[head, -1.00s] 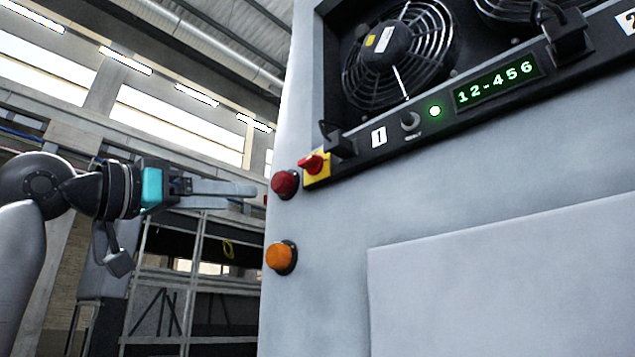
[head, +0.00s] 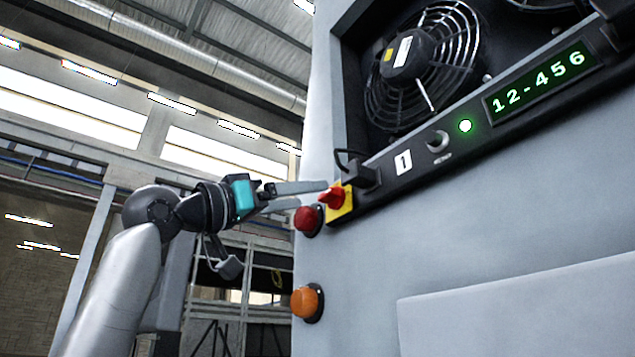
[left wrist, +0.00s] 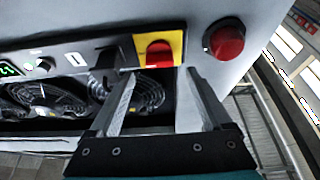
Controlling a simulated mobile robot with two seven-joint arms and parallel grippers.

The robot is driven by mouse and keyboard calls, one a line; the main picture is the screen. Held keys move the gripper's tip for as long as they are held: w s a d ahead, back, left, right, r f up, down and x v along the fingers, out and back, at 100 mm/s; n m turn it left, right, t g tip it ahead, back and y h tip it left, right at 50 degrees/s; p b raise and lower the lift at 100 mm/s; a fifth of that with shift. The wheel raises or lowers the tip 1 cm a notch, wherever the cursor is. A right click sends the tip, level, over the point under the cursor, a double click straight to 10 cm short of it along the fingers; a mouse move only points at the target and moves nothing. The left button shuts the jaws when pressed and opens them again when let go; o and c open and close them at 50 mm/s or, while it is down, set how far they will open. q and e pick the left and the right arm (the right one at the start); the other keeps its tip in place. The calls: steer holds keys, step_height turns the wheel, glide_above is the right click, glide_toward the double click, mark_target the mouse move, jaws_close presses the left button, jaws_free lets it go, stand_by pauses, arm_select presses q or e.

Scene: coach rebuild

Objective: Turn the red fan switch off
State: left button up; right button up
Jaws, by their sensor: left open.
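The red fan switch (head: 332,196) is a red rotary knob on a yellow plate (head: 346,203) at the left end of the black fan panel. In the left wrist view the red knob (left wrist: 159,54) sits on its yellow plate ahead of my fingers, between their lines. My left gripper (head: 318,191) is open and empty, its fingertips close to the switch in the head view. In the left wrist view the left gripper (left wrist: 160,72) shows both fingers spread apart. I cannot tell whether a fingertip touches the knob. My right gripper is not in view.
A red dome (head: 307,220) sits just below left of the switch, and an orange dome (head: 306,302) lower down. Caged fans (head: 424,62), a green display (head: 538,84) and a lit green lamp (head: 465,126) are on the panel. Open space lies left of the cabinet.

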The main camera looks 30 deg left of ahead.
mark_target(323, 194)
arm_select(q)
steer(key=p+x, duration=0.1)
steer(key=x, duration=0.3)
steer(key=shift+c, duration=0.4)
jaws_close()
